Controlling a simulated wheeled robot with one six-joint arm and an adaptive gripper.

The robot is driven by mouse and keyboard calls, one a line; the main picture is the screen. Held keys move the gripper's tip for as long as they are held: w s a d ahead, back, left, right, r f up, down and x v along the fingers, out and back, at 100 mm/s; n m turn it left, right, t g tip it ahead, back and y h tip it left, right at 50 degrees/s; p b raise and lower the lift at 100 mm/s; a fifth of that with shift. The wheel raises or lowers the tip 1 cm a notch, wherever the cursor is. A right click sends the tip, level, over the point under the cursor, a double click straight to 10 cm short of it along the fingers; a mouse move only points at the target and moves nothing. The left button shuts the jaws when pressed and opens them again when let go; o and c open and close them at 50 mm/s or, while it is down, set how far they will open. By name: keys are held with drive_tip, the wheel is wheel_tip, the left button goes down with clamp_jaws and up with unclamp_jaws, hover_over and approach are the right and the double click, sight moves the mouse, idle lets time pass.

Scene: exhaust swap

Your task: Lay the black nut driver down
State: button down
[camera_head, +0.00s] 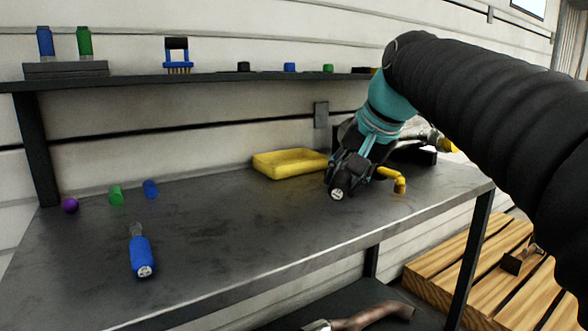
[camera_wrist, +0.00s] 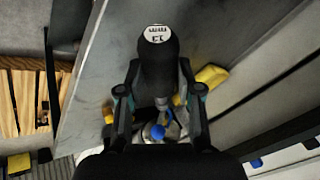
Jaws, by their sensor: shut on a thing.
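The black nut driver (camera_wrist: 158,60) is in my gripper (camera_wrist: 160,95), its handle between the two fingers and its white "13 mm" end cap facing the wrist camera. In the head view my gripper (camera_head: 352,172) is low over the right part of the dark workbench (camera_head: 225,225), and the nut driver's white-marked end (camera_head: 338,194) shows below the fingers. I cannot tell whether the driver touches the bench top. A blue driver (camera_head: 141,252) with a white end mark lies on the bench at the front left.
Purple, green (camera_head: 116,195) and blue small pieces lie at the back left. The bench middle is clear. A wooden pallet (camera_head: 470,265) stands lower right.

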drive_tip(key=w+a+m+g+h, duration=0.1)
drive_tip(key=w+a+h, duration=0.3)
drive_tip(key=a, duration=0.5)
drive_tip(key=shift+w+a+g+h, duration=0.15)
drive_tip(key=shift+a+g+h, duration=0.15)
drive_tip(key=shift+h, duration=0.4)
drive_tip(key=b, duration=0.4)
hover_over(293, 220)
drive_tip(key=s, duration=0.1)
drive_tip(key=shift+s+a+f, duration=0.1)
drive_tip(key=shift+a+f, duration=0.05)
drive_tip(key=shift+f, duration=1.35)
drive_tip(key=shift+s+a+f, duration=0.1)
drive_tip(key=shift+f, duration=1.4)
drive_tip(key=shift+f+b, duration=0.7)
drive_tip(key=shift+f, duration=0.25)
drive_tip(key=c, duration=0.7)
unclamp_jaws()
